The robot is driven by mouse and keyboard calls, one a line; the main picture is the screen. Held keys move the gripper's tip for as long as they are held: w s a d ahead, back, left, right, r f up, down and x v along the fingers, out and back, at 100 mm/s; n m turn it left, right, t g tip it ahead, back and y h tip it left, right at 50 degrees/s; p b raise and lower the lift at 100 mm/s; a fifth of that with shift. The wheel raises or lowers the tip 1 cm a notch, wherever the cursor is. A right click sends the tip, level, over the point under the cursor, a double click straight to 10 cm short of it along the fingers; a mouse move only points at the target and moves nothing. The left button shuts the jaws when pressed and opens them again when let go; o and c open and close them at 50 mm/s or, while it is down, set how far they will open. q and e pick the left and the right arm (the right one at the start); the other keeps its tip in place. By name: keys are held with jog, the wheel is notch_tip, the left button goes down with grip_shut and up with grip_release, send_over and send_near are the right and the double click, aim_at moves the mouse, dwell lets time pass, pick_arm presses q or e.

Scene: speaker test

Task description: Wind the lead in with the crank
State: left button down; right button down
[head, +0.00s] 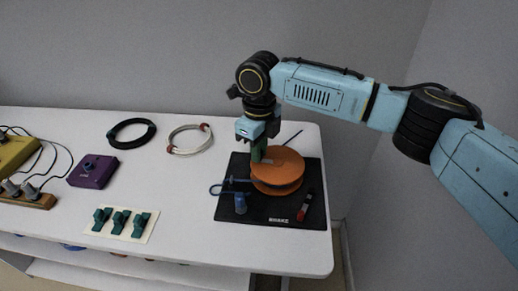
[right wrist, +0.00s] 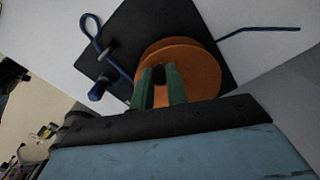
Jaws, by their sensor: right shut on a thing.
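An orange reel (head: 286,178) lies flat on a black mat (head: 262,215) at the right of the table; it also shows in the right wrist view (right wrist: 205,70). A blue lead (head: 217,188) makes a loop at the mat's left edge and runs to the reel. More blue lead (right wrist: 262,30) shows on the reel's other side. My right gripper (head: 259,156) points down at the reel's left part. In the right wrist view its green fingers (right wrist: 160,90) are shut on a small dark crank knob (right wrist: 158,74), mostly hidden between them. My left gripper is not in view.
A blue plug-like cylinder (head: 240,204) and a red-and-black pen-like thing (head: 305,206) are on the mat. A black ring (head: 131,144), a pale cable coil (head: 172,147), a purple box (head: 93,172) and a card with green clips (head: 121,235) lie to the left. The table's front middle is clear.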

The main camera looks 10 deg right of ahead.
jog(key=c, duration=1.4)
grip_release()
